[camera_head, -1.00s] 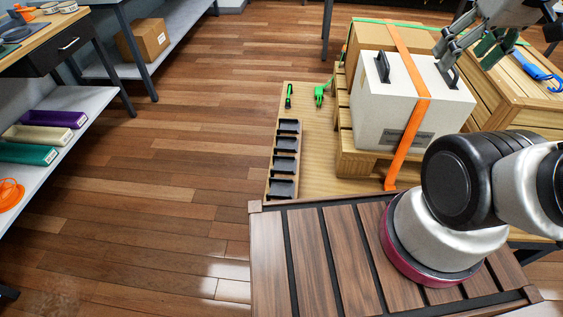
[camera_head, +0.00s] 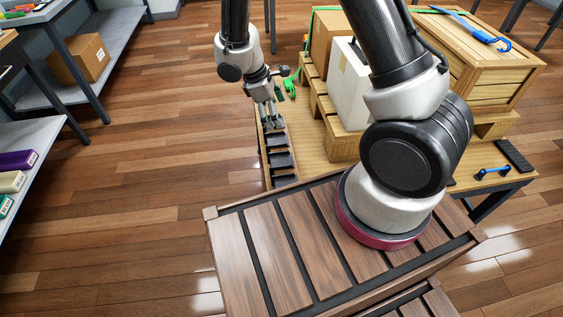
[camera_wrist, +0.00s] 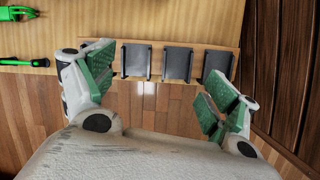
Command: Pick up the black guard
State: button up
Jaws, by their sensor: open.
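Black guards, bracket-like with raised edges, lie in a row in a wooden tray (camera_head: 263,162). In the head view one guard (camera_head: 280,160) shows clearly in mid-row. The wrist view shows three, a left one (camera_wrist: 137,60), a middle one (camera_wrist: 177,63) and a right one (camera_wrist: 217,62). My gripper (camera_head: 272,122) is open over the far end of the tray, pointing down. In the wrist view my gripper (camera_wrist: 158,95) has its green-padded fingers apart, with nothing between them. The far end of the row is hidden behind my gripper in the head view.
A green ratchet tool (camera_head: 291,88) lies beyond the tray. A white box (camera_head: 345,85) on a pallet and a wooden crate (camera_head: 485,70) stand to the right. A blue-ended bar (camera_head: 492,172) lies on the right. Floor left of the tray is clear.

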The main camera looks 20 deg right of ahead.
jog(key=n, duration=0.2)
send_near(283, 161)
jog(key=shift+w+d+f+n+g+h, duration=0.1)
jog(key=shift+w+f+n+g+h, duration=0.2)
jog(key=shift+w+f, duration=0.35)
jog(key=x, duration=0.4)
jog(key=shift+s, duration=0.4)
jog(key=shift+d+f, duration=0.25)
jog(key=shift+f, duration=0.4)
jog(key=c, duration=1.1)
